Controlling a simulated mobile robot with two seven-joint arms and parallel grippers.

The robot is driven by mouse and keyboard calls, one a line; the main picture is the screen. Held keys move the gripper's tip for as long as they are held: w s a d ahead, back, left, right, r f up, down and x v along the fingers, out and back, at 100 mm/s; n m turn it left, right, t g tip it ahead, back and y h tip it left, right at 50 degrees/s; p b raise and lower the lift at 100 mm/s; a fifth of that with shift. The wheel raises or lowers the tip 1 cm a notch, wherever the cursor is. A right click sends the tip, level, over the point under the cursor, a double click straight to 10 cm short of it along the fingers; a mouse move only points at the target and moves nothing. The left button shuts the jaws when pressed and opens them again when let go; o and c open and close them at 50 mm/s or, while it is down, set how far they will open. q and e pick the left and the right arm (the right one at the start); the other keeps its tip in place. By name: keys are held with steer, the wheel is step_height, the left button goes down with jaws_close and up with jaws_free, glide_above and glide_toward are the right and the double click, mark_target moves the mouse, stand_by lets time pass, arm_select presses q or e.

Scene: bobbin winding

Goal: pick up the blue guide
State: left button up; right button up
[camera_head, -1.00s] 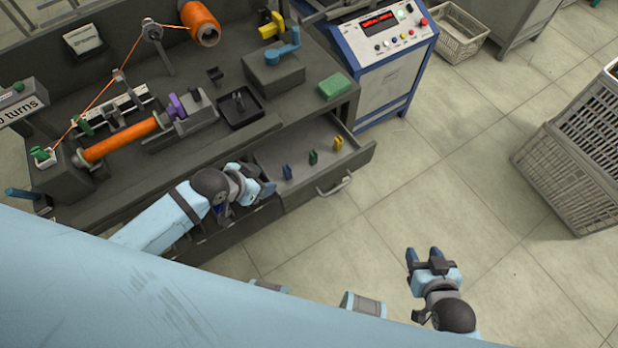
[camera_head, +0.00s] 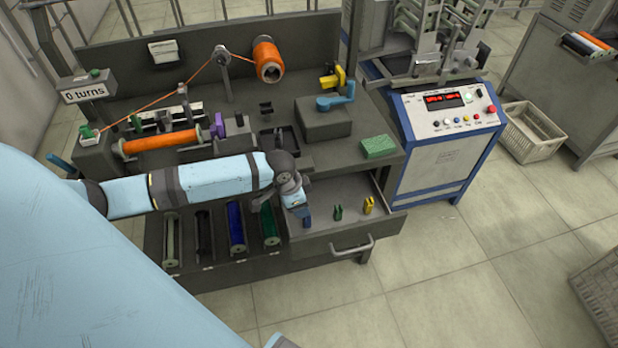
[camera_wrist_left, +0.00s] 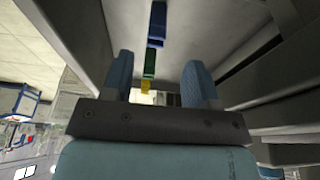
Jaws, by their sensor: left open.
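The blue guide (camera_head: 307,221) stands in the open drawer (camera_head: 340,241), at the left of a row with a green guide (camera_head: 338,212) and a yellow guide (camera_head: 369,205). My left gripper (camera_head: 296,204) is over the drawer's left part, close to the blue guide and partly overlapping it in the head view. In the left wrist view the left gripper (camera_wrist_left: 160,75) is open with nothing held. There the blue guide (camera_wrist_left: 157,25) shows beyond the fingertips, near the top, with the green guide (camera_wrist_left: 150,62) and yellow guide (camera_wrist_left: 145,87) lower. My right gripper is out of view.
An open tray (camera_head: 185,275) of several wire spools lies left of the drawer. The bench above carries an orange bobbin (camera_head: 160,141), a grey block with a blue lever (camera_head: 325,120) and a green block (camera_head: 378,146). A control box (camera_head: 445,140) stands at right. Floor in front is clear.

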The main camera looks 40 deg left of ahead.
mark_target(308, 220)
arm_select(q)
steer(key=x, duration=0.4)
steer(key=shift+s+b+x, duration=0.2)
steer(key=shift+b+x, duration=0.35)
steer(key=shift+x, duration=2.15)
steer(key=shift+d, duration=0.15)
jaws_close()
